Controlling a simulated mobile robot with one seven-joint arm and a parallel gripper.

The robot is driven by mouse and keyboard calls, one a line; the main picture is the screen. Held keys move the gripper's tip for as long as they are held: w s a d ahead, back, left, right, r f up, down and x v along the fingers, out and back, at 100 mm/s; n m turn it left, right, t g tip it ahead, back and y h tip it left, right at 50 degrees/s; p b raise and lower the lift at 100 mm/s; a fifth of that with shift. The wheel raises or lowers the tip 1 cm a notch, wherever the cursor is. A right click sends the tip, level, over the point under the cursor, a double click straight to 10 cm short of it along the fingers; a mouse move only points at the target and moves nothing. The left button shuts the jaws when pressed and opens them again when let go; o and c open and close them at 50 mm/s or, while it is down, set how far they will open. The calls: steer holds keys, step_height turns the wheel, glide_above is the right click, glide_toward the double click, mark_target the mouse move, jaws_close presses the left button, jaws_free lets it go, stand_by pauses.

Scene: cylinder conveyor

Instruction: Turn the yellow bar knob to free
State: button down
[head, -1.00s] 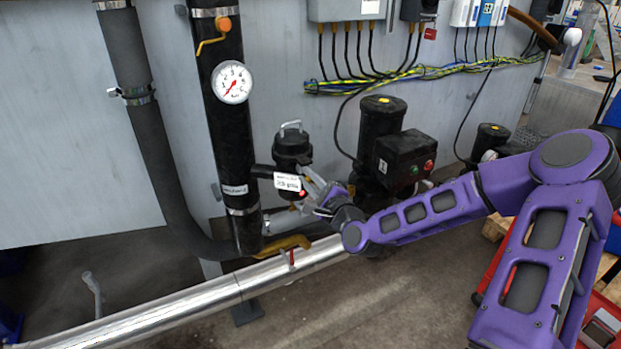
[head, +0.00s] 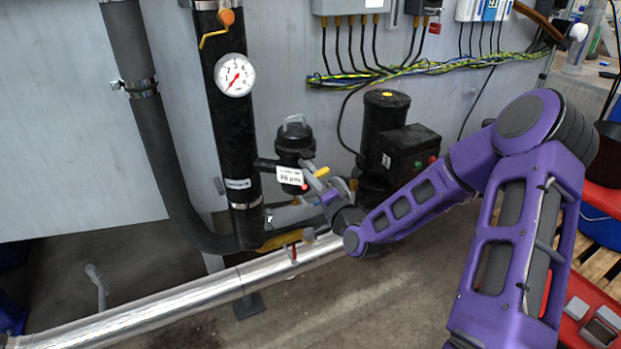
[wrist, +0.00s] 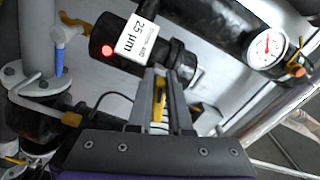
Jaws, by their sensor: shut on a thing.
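The yellow bar knob (wrist: 157,106) shows between the two fingers of my gripper (wrist: 161,90) in the wrist view, next to the end of the black filter housing (wrist: 180,68). My gripper is shut on the knob, and the fingers hide part of it. In the head view, my gripper (head: 324,187) reaches in from the right, close beside the filter housing (head: 294,140) with its white label. A small yellow piece (head: 321,172) shows at the fingers there. I cannot read any free mark.
A thick black pipe with a pressure gauge (head: 234,75) stands left of the filter. A black pump (head: 383,125) and its control box (head: 407,155) stand close behind my arm. A yellow lever (head: 283,239) and a silver pipe (head: 190,300) run below.

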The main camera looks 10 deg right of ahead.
steer(key=n, duration=0.4)
steer(key=f+n, duration=0.1)
steer(key=shift+w+d+n, duration=0.1)
steer(key=shift+d+n, duration=0.15)
steer(key=shift+n, duration=0.15)
steer(key=n, duration=0.4)
steer(key=d+n, duration=0.1)
steer(key=n, duration=0.1)
steer(key=shift+w+f, duration=0.2)
steer(key=shift+f, duration=0.05)
steer(key=shift+d+n, duration=0.1)
steer(key=shift+n, duration=0.2)
steer(key=c, duration=0.8)
jaws_free()
steer(key=shift+c, duration=0.2)
steer(key=shift+s, duration=0.1)
steer(key=p+v, duration=0.3)
steer(key=v, duration=1.4)
steer(key=shift+p, duration=0.35)
